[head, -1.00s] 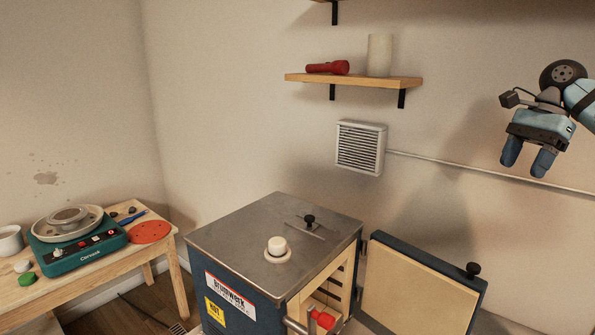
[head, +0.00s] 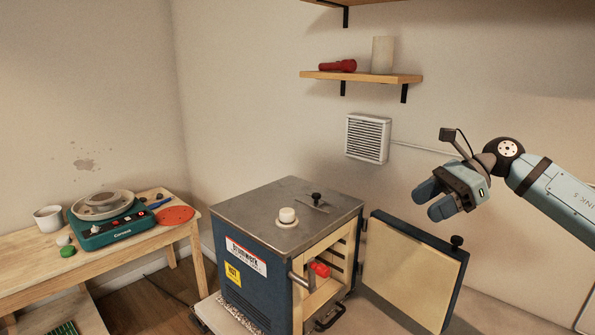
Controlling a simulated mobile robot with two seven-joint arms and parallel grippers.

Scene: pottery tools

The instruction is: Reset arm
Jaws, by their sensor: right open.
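My right gripper (head: 433,200) is in the air at the right, above the open kiln door (head: 412,268). Its blue fingers point left and down, are apart, and hold nothing that I can see. The kiln (head: 262,258) stands in the middle with a metal top and a white plug on it. A red object (head: 320,269) shows inside the kiln opening. My left gripper is not in view.
A wooden table (head: 28,270) at the left bears a teal pottery wheel (head: 101,232), a white cup (head: 48,217) and a red disc (head: 175,215). A wall shelf (head: 362,76) holds a red flashlight (head: 338,66) and a pale cylinder (head: 382,55). A vent (head: 367,138) is on the wall.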

